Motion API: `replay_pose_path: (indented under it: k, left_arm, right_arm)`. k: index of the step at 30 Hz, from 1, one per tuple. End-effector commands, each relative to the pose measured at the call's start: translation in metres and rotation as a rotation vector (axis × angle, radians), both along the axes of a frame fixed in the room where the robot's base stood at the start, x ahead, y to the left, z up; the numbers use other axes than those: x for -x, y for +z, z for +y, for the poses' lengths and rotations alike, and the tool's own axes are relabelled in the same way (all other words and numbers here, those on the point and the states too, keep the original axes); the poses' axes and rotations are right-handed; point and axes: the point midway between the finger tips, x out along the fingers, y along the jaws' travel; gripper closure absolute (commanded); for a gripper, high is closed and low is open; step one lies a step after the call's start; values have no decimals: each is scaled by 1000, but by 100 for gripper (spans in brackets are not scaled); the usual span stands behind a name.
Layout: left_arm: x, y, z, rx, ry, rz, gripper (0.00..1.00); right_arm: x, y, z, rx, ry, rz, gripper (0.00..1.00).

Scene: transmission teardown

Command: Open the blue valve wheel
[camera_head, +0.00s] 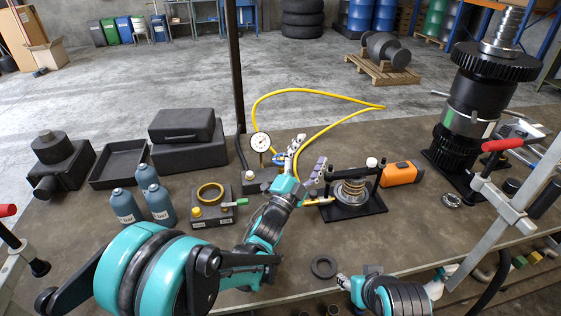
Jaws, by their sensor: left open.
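The blue valve wheel (279,159) is small and sits low beside the round white pressure gauge (260,142), by the yellow hose. My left gripper (306,156) is open, its two pale fingers spread and pointing away from me. The nearer finger is just right of the wheel and partly covers its right side. I cannot tell whether it touches the wheel, and the wheel's turn position is too small to read. Part of my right gripper (345,283) shows low at the bottom edge, far from the wheel; its jaw state is unclear.
A spring fixture (351,193) and an orange tool (401,173) stand right of my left gripper. A brass-ring block (211,196) and blue bottles (159,203) are to the left. A yellow hose (302,91) loops behind. A tall dark gear shaft (471,115) stands right.

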Motion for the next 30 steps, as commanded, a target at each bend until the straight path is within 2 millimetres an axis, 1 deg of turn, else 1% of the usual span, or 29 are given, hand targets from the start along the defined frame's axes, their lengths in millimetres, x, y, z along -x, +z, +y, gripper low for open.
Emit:
replay_pose_path:
  k: [1, 2, 3, 4, 5, 6, 9, 12, 13, 15, 18, 22, 30]
  left_arm:
    - [-1, -12, 7, -209, 78, -65, 24]
    - [-2, -21, 11, -348, 126, -110, 24]
    - [-3, -32, 18, -540, 189, -174, 24]
    - [-5, -41, 25, -686, 235, -222, 24]
    - [-6, -50, 31, -830, 278, -272, 24]
    - [-7, -60, 41, -1015, 331, -336, 24]
    - [-10, -80, 67, -1431, 434, -483, 24]
    - [-12, -93, 89, -1743, 499, -596, 24]
    - [-12, -95, 94, -1814, 511, -623, 24]
    - [-13, -99, 103, -1938, 531, -669, 24]
    - [-15, -101, 108, -2022, 544, -703, 24]
    - [-28, -103, 104, -2036, 544, -710, 24]
    - [-70, -103, 88, -2032, 544, -707, 24]
  right_arm:
    - [0, 1, 0, 0, 0, 0, 54]
    - [0, 2, 0, 0, 0, 0, 54]
    - [0, 2, 0, 0, 0, 0, 54]
    - [0, 3, 0, 0, 0, 0, 54]
    - [0, 3, 0, 0, 0, 0, 54]
    - [0, 4, 0, 0, 0, 0, 54]
    - [0, 5, 0, 0, 0, 0, 54]
    - [0, 6, 0, 0, 0, 0, 54]
    - [0, 6, 0, 0, 0, 0, 54]
    - [0, 6, 0, 0, 0, 0, 54]
    - [0, 6, 0, 0, 0, 0, 54]
    - [0, 3, 0, 0, 0, 0, 54]
    - [0, -6, 0, 0, 0, 0, 54]
